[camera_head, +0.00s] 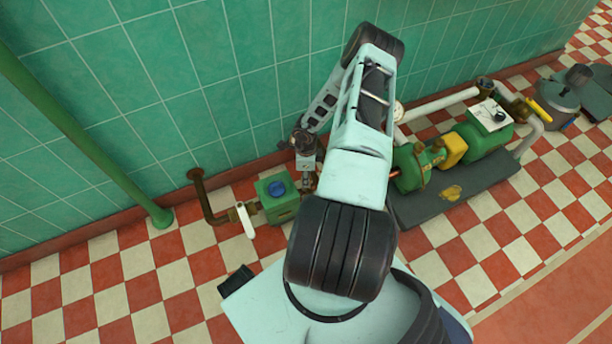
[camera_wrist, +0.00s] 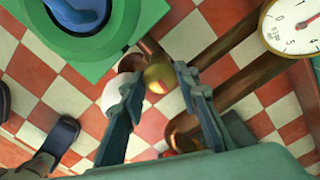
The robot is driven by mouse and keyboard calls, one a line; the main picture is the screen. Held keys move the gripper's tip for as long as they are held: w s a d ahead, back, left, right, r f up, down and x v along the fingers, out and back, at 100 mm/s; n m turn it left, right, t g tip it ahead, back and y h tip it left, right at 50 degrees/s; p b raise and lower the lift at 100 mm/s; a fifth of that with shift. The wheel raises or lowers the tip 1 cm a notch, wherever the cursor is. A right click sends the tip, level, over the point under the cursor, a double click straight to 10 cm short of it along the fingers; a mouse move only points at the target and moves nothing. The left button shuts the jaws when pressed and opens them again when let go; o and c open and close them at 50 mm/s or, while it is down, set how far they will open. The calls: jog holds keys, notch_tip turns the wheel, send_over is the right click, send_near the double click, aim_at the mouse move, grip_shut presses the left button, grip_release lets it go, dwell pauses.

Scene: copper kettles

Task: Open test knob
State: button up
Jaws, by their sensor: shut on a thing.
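A round brass knob (camera_wrist: 158,78), which I take to be the test knob, sits between the two fingertips of my gripper (camera_wrist: 160,74) in the wrist view. The fingers are shut on it, one on each side. A copper pipe runs away behind the knob. In the head view my own arm hides the knob, and I cannot make out its turn angle.
A green box (camera_head: 281,208) with a blue knob (camera_head: 277,188) stands left of my arm, beside a white lever handle (camera_head: 245,220). A pressure gauge (camera_wrist: 293,27) is close on the right. Green pump machinery (camera_head: 485,138) stands further right, along the tiled wall (camera_head: 180,80).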

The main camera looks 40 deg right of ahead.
jog(key=shift+n, duration=1.1)
jog(key=o, duration=1.2)
jog(key=shift+c, duration=0.2)
notch_tip(320, 180, up, 12)
